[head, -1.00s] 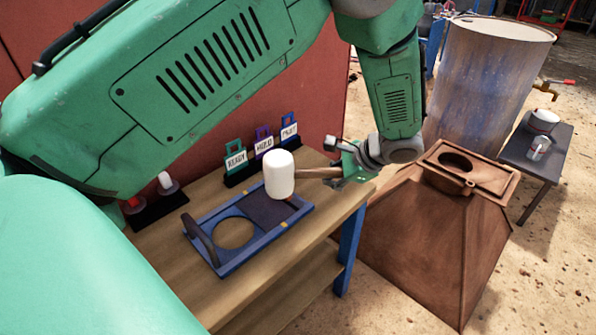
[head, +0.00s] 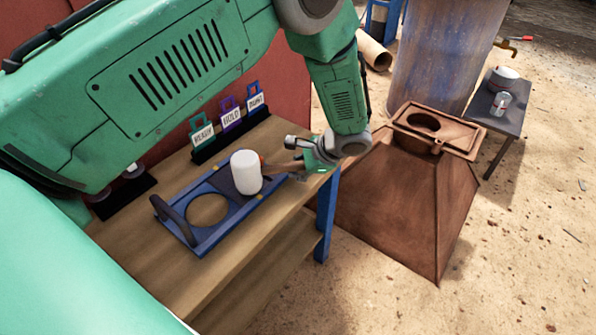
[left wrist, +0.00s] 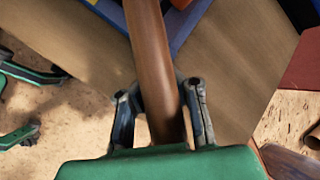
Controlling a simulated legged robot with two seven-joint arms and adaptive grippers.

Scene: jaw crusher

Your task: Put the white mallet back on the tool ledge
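The white mallet has a white cylindrical head (head: 246,172) and a brown handle, which shows large in the left wrist view (left wrist: 152,65). My left gripper (head: 308,163) is shut on the handle; in the left wrist view its two fingers (left wrist: 160,100) lie on either side of it. The head appears upright over the dark pad of a blue tray (head: 196,247) on the wooden bench (head: 150,258). I cannot tell whether it touches the pad. No separate tool ledge can be made out for certain. My right gripper is not in view.
Green, purple and blue tags (head: 231,117) stand in a dark rack behind the tray. A dark holder (head: 122,198) is at the left. A rusty hopper (head: 400,205) stands right of the bench. A small table (head: 497,108) is farther right.

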